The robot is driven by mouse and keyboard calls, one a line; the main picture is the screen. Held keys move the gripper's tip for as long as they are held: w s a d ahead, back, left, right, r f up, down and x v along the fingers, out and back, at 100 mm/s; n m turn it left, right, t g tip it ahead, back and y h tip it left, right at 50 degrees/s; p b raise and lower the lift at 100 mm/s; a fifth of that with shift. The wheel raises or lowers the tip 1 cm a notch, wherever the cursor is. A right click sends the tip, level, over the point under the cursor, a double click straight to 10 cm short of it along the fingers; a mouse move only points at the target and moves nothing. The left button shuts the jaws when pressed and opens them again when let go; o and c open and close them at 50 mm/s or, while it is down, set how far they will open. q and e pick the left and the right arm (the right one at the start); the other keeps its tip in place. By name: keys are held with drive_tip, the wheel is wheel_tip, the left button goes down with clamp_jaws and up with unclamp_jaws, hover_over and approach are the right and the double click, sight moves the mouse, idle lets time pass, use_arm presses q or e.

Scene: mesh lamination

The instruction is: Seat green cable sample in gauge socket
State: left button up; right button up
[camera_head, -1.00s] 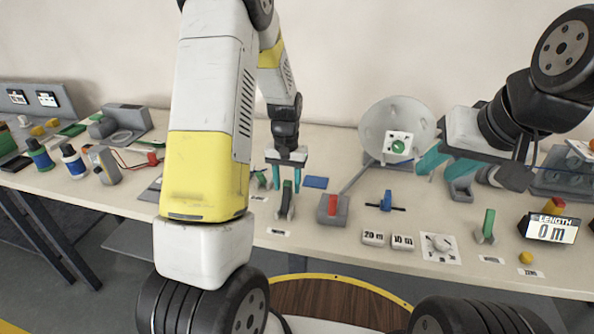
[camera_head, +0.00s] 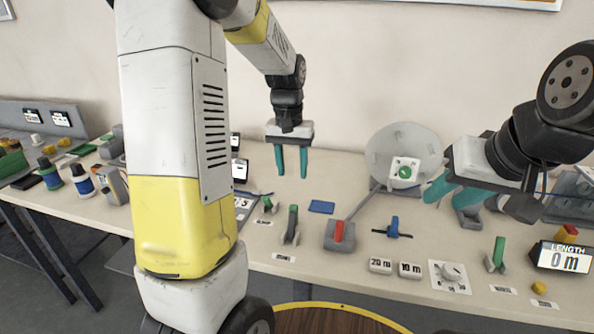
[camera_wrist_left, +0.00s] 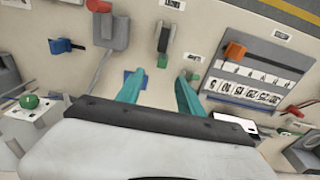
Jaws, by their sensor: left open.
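A small green piece, probably the green cable sample (camera_head: 266,203), sits in a small grey holder on the table, left of a dark lever with a green tip (camera_head: 291,222). In the left wrist view the green piece (camera_wrist_left: 194,77) shows beside the right fingertip, not between the fingers. My left gripper (camera_head: 291,174) is open and empty, pointing down above the table behind it. A panel with a row of numbered labels, likely the gauge (camera_wrist_left: 253,73), lies to the right in the wrist view; its sockets are hard to make out. My right gripper (camera_head: 450,192) looks open and empty.
A blue pad (camera_head: 321,207), a red-topped block (camera_head: 339,236), a blue lever (camera_head: 392,228) and a grey disc (camera_head: 386,150) stand to the right. A length display (camera_head: 562,256) is at far right. Bottles (camera_head: 81,178) stand at left.

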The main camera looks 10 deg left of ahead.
use_arm(q)
drive_tip(key=s+d+r+t+h, duration=0.1)
drive_tip(key=s+r, duration=0.4)
drive_tip(key=s, duration=0.5)
drive_tip(key=s+d+r+t, duration=0.1)
drive_tip(key=s+r+t, duration=0.3)
drive_tip(key=s, duration=0.5)
wheel_tip(320, 180, up, 2)
drive_tip(key=shift+s+d+r+h, duration=0.1)
drive_tip(key=shift+s+d+h, duration=0.05)
drive_tip(key=shift+s+h, duration=0.25)
drive_tip(key=shift+o, duration=0.5)
drive_tip(key=shift+s+t, duration=0.3)
drive_tip(key=shift+s, duration=0.05)
drive_tip(key=g+y, duration=0.2)
drive_tip(key=g, duration=0.4)
hover_over(291, 208)
wheel_tip(291, 208, down, 21)
drive_tip(key=shift+w+r, duration=0.1)
drive_tip(key=f, duration=0.8)
drive_tip(key=shift+w+d+f, duration=0.15)
drive_tip(key=shift+w+d, duration=0.1)
drive_tip(key=shift+w, duration=0.05)
drive_tip(key=shift+c, duration=0.5)
